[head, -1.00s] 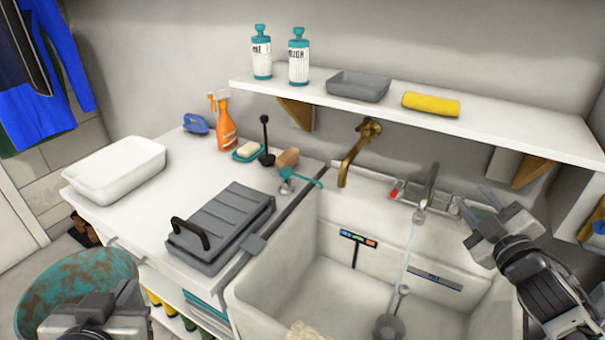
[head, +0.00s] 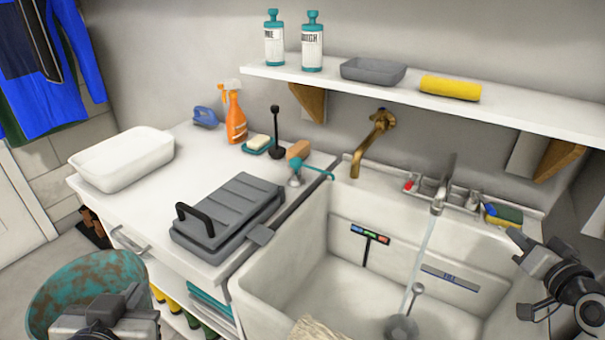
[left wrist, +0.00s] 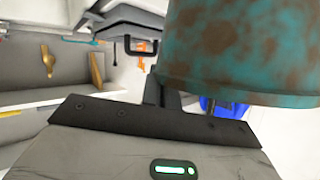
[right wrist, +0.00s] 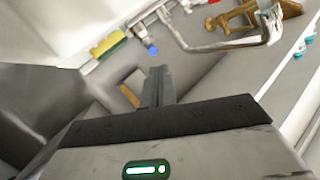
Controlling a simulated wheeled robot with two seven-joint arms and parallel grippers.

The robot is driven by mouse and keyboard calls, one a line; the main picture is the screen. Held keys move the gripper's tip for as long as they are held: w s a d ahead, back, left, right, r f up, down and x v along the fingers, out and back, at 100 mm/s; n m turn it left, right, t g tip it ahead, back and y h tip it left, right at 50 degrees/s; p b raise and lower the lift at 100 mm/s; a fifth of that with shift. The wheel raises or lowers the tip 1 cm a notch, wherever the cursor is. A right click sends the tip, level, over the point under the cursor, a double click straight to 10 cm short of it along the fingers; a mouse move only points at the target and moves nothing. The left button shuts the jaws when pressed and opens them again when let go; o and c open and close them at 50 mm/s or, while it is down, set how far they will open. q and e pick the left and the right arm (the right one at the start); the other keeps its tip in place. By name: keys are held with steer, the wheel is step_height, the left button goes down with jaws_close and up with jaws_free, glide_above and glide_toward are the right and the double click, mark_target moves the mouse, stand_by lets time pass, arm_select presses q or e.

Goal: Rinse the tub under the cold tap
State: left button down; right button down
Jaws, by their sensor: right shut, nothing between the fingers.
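A white tub (head: 122,158), open side up, sits at the left end of the white counter. A chrome tap (head: 445,185) with a red handle (head: 410,185) on its left runs a stream of water into the white sink (head: 265,285). A small blue part (right wrist: 152,48), looking like the cold handle, shows just past my right fingertips in the right wrist view. My right gripper (head: 517,240) is shut and empty at the sink's right rim. My left gripper (head: 100,310) is low at the left, near the teal rusty bin (head: 85,280); its fingers are mostly hidden.
A grey ridged case (head: 228,215) lies on the counter beside the sink. A brass spout (head: 370,145) sticks out from the wall. A yellow-green sponge (head: 503,214) lies on the back right rim. A shelf (head: 480,108) overhangs the sink.

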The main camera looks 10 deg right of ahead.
step_height(320, 180, down, 2)
steer(key=s+d+m+b, duration=0.1)
steer(key=d+m+b, duration=0.1)
steer(key=m, duration=0.5)
steer(key=m+t, duration=0.2)
steer(key=m, duration=0.1)
glide_toward(483, 201)
steer(key=w+d, duration=0.1)
steer(key=w+d+r, duration=0.1)
steer(key=w, duration=0.1)
steer(key=shift+y, duration=0.3)
steer(key=shift+w+a+f, duration=0.1)
steer(key=shift+w+a, duration=0.1)
steer(key=shift+a, duration=0.8)
